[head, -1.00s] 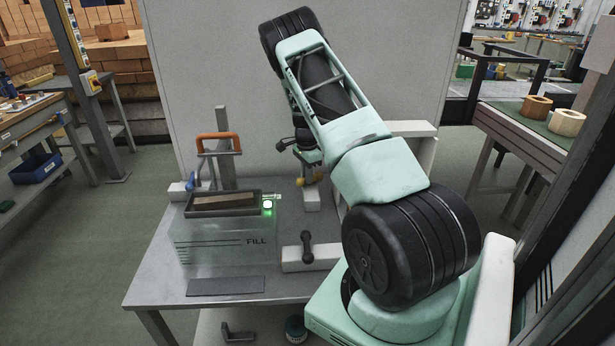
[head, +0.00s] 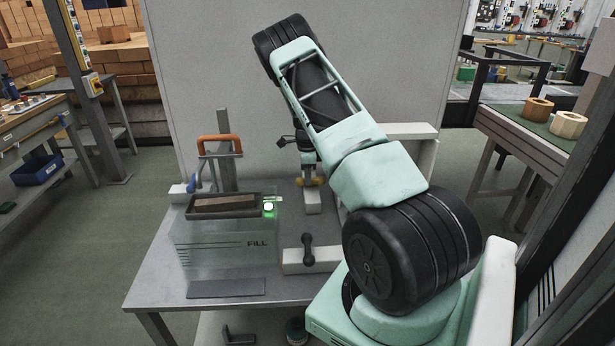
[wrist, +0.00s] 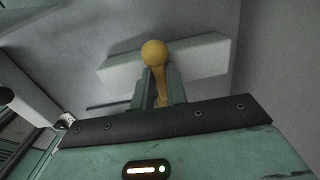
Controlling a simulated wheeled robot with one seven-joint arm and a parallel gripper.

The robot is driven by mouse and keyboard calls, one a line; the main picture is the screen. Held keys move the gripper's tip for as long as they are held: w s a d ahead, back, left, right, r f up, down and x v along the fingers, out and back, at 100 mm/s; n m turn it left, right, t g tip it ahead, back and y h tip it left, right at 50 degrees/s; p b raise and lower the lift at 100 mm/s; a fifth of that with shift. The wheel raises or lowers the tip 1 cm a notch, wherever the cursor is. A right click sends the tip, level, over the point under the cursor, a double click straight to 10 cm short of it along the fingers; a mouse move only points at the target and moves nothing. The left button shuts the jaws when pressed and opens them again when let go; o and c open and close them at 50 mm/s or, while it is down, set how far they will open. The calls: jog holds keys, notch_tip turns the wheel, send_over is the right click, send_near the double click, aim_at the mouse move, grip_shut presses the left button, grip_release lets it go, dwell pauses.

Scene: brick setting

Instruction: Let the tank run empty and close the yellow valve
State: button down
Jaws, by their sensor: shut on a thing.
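The yellow valve (wrist: 155,52) shows in the wrist view as a lever with a round knob, mounted by a pale block. My gripper (wrist: 160,95) is shut on the yellow lever, with a finger on each side of its stem and the knob beyond the tips. In the head view my gripper (head: 309,172) points down at the yellow valve (head: 320,181) at the back of the table, hiding part of it. The clear tank (head: 222,258), marked FILL, stands at the table's left. A green lamp (head: 268,208) glows at its top right. I cannot tell its liquid level.
A brick (head: 225,203) lies in the tray on the tank. An orange handle (head: 220,140) and a blue lever (head: 193,184) are behind it. A dark handle (head: 308,248) on a white block stands at the front of the metal table (head: 155,280).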

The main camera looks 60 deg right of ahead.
jog(key=c, duration=1.4)
grip_release()
jog(key=shift+r, duration=0.1)
notch_tip(320, 180, up, 17)
jog(key=b, duration=0.2)
jog(key=shift+r+b, duration=0.15)
jog(key=shift+b, duration=0.15)
